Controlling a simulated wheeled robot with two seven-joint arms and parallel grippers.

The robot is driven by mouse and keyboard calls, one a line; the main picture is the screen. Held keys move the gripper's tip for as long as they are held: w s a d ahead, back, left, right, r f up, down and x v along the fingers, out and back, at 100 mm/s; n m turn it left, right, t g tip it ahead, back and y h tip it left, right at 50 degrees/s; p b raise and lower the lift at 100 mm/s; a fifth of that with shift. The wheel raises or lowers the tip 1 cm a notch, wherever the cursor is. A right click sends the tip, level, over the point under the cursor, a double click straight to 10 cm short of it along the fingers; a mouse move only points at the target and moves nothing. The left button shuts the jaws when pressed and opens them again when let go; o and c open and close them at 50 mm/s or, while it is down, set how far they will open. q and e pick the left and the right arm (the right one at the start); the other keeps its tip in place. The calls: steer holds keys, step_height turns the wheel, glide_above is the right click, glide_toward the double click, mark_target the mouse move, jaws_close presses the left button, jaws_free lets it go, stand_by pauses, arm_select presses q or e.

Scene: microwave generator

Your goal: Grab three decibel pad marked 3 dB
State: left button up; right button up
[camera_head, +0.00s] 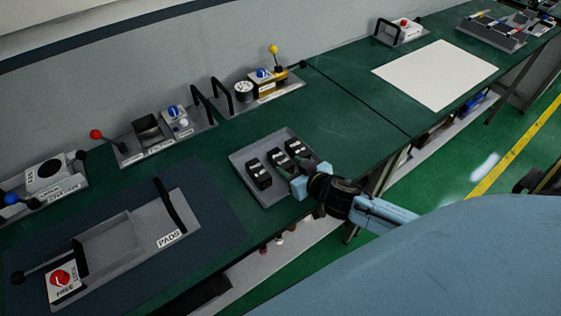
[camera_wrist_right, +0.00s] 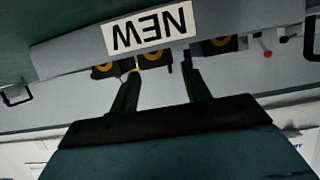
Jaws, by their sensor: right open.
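Several small black blocks with pale markings, likely the pads, stand in a grey tray (camera_head: 245,157) in the head view. The left block (camera_head: 258,176) is clear of my gripper, the middle block (camera_head: 279,158) is close to it, and the right block (camera_head: 295,147) is farther back. Markings are too small to read. My right gripper (camera_head: 308,177) is at the tray's front right edge, open. In the right wrist view its fingers (camera_wrist_right: 160,72) point at the tray front labelled NEW (camera_wrist_right: 150,28), with blocks with yellow rings behind. No block is visibly held. My left gripper is not in view.
Devices with knobs and levers (camera_head: 165,135) line the wall. A white sheet (camera_head: 436,75) lies at upper right. Green bench is bare right of the tray.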

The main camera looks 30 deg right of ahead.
mark_target(283, 161)
steer(key=shift+x, duration=1.8)
steer(key=shift+d+r, duration=0.1)
steer(key=shift+c, duration=0.5)
steer(key=c, duration=0.7)
